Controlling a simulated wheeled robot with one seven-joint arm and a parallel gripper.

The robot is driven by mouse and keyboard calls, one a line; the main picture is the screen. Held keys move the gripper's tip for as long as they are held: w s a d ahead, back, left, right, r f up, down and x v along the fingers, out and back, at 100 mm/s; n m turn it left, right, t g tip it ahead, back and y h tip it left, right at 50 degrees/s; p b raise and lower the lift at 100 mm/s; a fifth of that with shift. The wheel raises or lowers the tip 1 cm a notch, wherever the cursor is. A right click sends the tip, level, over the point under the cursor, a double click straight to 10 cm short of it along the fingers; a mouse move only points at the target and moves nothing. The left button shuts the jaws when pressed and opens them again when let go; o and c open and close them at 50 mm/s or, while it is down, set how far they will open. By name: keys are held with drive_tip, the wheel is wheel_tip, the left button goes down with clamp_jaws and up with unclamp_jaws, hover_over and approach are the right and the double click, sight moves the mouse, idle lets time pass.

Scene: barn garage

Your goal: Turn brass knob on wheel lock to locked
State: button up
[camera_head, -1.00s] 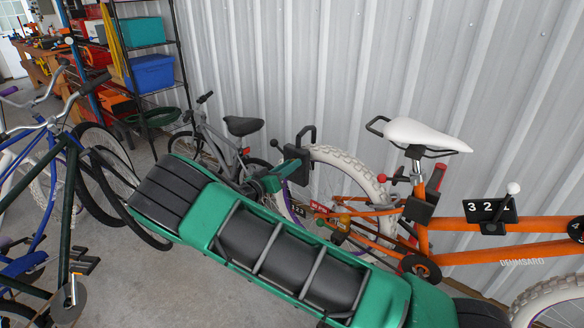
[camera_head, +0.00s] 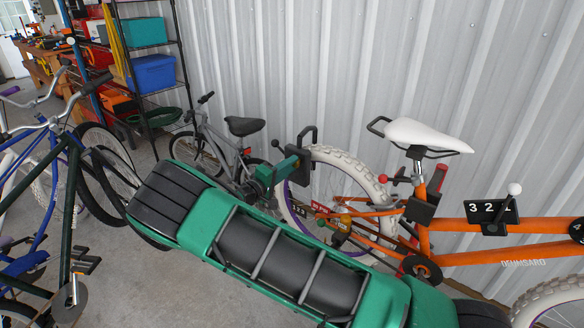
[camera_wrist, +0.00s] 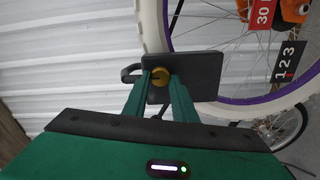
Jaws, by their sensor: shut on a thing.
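The wheel lock is a dark grey block (camera_head: 303,170) with a black shackle (camera_head: 307,134), set at the left side of the orange bicycle's white-tyred wheel (camera_head: 345,160). In the wrist view the lock's dark plate (camera_wrist: 205,75) lies across the tyre. A round brass knob (camera_wrist: 160,77) sits on its face, between the fingertips of my gripper (camera_wrist: 161,84). The green fingers are shut on the knob from both sides and partly cover it. In the head view my gripper (camera_head: 290,165) reaches the lock's left face; the knob is hidden there.
The orange bicycle (camera_head: 440,224) stands along the corrugated metal wall (camera_head: 450,60). A grey bicycle (camera_head: 215,150) is behind my arm, and blue and dark bicycles (camera_head: 50,160) stand at the left. A shelf holds a blue bin (camera_head: 152,73). Bare concrete floor shows between them.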

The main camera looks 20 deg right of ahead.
drive_tip(key=shift+a+f+n, duration=0.15)
drive_tip(key=shift+n, duration=0.45)
drive_tip(key=shift+a+f+n, duration=0.1)
drive_tip(key=shift+f+n, duration=0.05)
drive_tip(key=shift+n, duration=0.45)
drive_tip(key=shift+d, duration=0.1)
drive_tip(key=o, duration=1)
drive_tip(key=shift+r, duration=0.1)
drive_tip(key=v, duration=1)
drive_tip(key=shift+s+a, duration=0.15)
drive_tip(key=shift+a, duration=0.15)
